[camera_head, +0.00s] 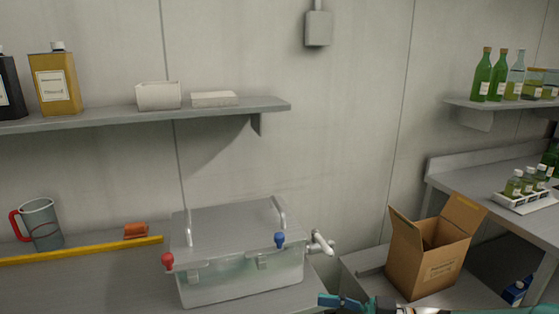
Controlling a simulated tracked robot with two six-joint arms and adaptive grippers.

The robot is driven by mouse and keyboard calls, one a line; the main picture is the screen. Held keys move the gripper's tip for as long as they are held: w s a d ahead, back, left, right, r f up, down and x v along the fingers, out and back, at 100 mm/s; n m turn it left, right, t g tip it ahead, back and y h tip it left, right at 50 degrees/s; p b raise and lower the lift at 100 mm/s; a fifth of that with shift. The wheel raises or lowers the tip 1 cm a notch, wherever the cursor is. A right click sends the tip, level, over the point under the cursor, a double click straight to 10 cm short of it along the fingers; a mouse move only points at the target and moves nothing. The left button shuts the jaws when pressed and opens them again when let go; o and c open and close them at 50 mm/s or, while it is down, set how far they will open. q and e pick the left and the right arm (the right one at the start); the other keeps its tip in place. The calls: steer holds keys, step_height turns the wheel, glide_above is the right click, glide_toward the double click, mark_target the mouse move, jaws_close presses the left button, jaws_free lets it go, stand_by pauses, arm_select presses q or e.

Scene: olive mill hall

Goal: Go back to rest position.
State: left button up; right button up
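Part of my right gripper (345,302) shows at the bottom edge, right of centre. Its arm lies low along the bottom right edge, mostly cut off by the frame. A blue-teal finger part points left, just below and right of the clear-walled tank. Whether the fingers are open or shut cannot be seen, and nothing held is visible. My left gripper is not in view.
A lidded tank (238,284) with red and blue knobs stands on the counter (110,290). An open cardboard box (421,268) stands right of it. Left are a grey jug (42,224) and yellow bar (80,250). Shelves (200,110) hang above; a bench (470,183) stands right.

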step_height(320, 180, down, 26)
steer(key=s+a+m+t+h, duration=0.15)
steer(key=m+t+h, duration=0.35)
steer(key=m+h, duration=0.65)
steer(key=s+d+f+m+g+h, duration=0.1)
steer(key=s+f+g, duration=0.3)
steer(key=s, duration=0.5)
steer(key=s+d+f+m+g+h, duration=0.1)
steer(key=s+d+f+m+g, duration=0.2)
steer(key=s+f, duration=0.4)
steer(key=shift+s+d+f+m+g, duration=0.25)
steer(key=shift+s+m+g, duration=0.3)
steer(key=shift+s, duration=0.65)
